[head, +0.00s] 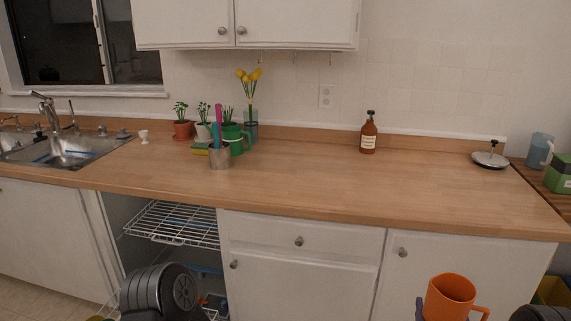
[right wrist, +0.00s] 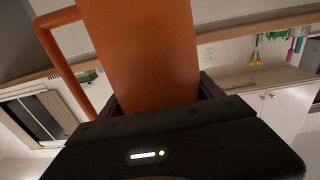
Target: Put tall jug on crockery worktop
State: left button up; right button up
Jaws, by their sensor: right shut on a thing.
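The orange tall jug (head: 450,297) is at the lower right of the head view, in front of the cabinets and below the worktop's front edge. My right gripper (right wrist: 164,96) is shut on the jug's body, which fills the middle of the right wrist view, with its handle at the left there. In the head view the gripper is mostly hidden by the jug. The wooden crockery worktop (head: 310,185) runs across the head view, with a wide bare stretch in the middle and right. My left gripper is not in view.
A metal utensil pot (head: 219,157), potted plants (head: 182,124) and a flower vase (head: 250,124) stand on the worktop's left part. A wire rack (head: 175,222) sits below the worktop.

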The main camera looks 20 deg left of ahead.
aim_at(281, 176)
jog(key=i+u, duration=0.2)
jog(key=u, duration=0.3)
jog(key=i+u, duration=0.2)
jog(key=u, duration=0.25)
jog(key=i+l+u, duration=0.15)
jog(key=u, duration=0.35)
jog(key=i+l+u, duration=0.2)
jog(key=u, duration=0.3)
